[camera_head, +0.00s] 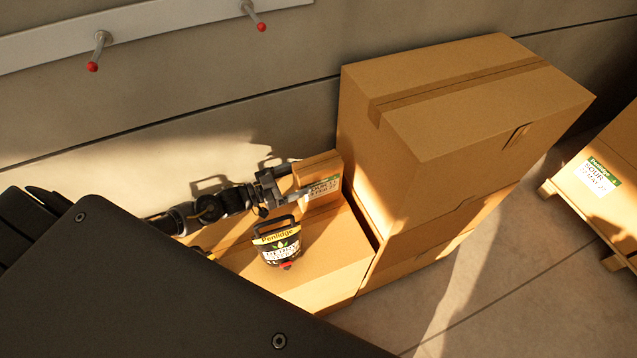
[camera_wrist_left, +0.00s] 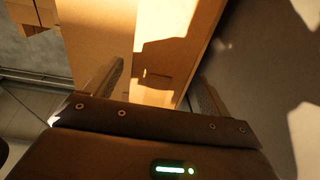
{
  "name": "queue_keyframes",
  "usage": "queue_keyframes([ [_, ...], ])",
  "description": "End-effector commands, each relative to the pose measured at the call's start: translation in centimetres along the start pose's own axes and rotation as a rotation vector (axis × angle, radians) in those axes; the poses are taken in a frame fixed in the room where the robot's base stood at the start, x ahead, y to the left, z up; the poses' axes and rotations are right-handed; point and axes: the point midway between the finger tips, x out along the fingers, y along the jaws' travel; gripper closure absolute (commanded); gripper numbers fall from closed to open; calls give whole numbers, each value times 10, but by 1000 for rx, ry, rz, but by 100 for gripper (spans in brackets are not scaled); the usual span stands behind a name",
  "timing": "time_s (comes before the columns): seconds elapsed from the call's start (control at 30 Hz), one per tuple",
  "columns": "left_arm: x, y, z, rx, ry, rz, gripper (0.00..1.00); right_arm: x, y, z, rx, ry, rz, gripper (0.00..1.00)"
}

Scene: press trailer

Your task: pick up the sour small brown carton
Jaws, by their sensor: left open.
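The small brown carton (camera_head: 318,172) stands upright on a larger cardboard box (camera_head: 335,255), close to the tall box stack. Its front bears a white and green label, too small to read surely and partly covered by a finger. My left gripper (camera_head: 292,184) is open at the carton's left end, with one finger along the labelled front and the other toward the wall side. In the left wrist view, the carton (camera_wrist_left: 165,60) appears between the two spread fingers (camera_wrist_left: 157,82). I cannot tell whether either finger touches it. My right gripper is not in view.
Tall stacked cartons (camera_head: 430,140) rise at the right. The wall (camera_head: 190,90) is close behind. A loaded pallet (camera_head: 605,195) stands far right, with clear floor between.

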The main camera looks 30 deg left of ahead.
Motion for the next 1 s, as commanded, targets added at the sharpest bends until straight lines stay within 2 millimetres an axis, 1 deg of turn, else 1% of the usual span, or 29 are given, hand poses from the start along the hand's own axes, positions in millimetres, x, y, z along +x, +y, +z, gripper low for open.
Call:
queue_keyframes([
  [0.1, 20, 2, -2, 0, 5, 2, 18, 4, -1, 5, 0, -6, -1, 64],
  [0.23, 38, 2, -1, 0, 4, 2, 18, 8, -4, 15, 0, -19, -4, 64],
  [0.37, 45, 2, -2, 0, 2, 1, 18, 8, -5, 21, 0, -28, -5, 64],
  [0.57, 46, 2, -3, -1, 1, 0, 18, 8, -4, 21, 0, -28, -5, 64],
  [0.67, 46, 2, -2, 0, 1, 1, 29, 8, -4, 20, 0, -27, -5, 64],
  [1.0, 46, 2, -2, 0, 1, 1, 73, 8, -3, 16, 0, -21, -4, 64],
])
